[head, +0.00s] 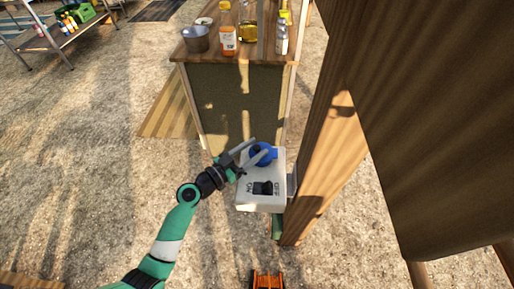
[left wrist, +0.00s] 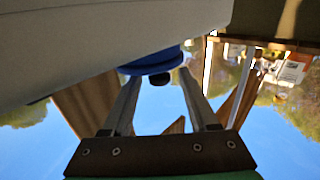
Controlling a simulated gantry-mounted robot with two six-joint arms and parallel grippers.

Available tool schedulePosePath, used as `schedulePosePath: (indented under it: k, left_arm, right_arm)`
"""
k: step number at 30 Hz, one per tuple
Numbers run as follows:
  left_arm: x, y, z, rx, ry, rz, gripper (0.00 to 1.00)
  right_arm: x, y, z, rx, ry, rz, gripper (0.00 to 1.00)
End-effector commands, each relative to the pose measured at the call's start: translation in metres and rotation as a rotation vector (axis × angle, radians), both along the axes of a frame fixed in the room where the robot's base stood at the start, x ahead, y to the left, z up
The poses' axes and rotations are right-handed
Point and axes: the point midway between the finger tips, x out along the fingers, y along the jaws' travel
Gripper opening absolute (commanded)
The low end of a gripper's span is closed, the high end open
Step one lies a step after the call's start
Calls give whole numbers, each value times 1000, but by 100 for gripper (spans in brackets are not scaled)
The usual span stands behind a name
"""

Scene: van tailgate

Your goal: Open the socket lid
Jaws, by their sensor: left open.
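The white socket box (head: 275,180) is fixed to a wooden post, with a black ON/OFF switch (head: 263,188) on its front. Its round blue lid (head: 266,160) is at the upper part of the box and looks shut. My left gripper (head: 260,150) is open, its two fingers reaching over the lid from the left. In the left wrist view the blue lid (left wrist: 150,66) shows beyond and between the open fingers (left wrist: 161,80), with a dark knob-like part below it. I cannot tell whether the fingers touch it. My right gripper is not in view.
A wooden post (head: 335,160) and a large dark panel (head: 440,130) stand right of the box. A counter (head: 262,55) with bottles and a pot is behind it. An orange object (head: 267,281) lies at the bottom edge. Open gravel ground is on the left.

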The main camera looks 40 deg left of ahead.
Motion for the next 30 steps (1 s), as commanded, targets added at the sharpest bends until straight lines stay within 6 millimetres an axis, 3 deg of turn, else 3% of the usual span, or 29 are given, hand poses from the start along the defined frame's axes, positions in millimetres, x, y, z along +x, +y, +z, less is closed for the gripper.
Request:
schedulePosePath:
  k: [4, 11, 21, 30]
  left_arm:
    - [12, -1, 0, 1, 1, -1, 60]
    - [13, -1, 0, 0, 0, 0, 60]
    - [13, -1, 0, 0, 0, 0, 2]
    - [13, -1, 0, 0, 1, 0, 0]
  right_arm:
    - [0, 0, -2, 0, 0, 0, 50]
    - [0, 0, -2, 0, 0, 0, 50]
    - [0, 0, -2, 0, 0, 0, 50]
    - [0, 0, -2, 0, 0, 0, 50]
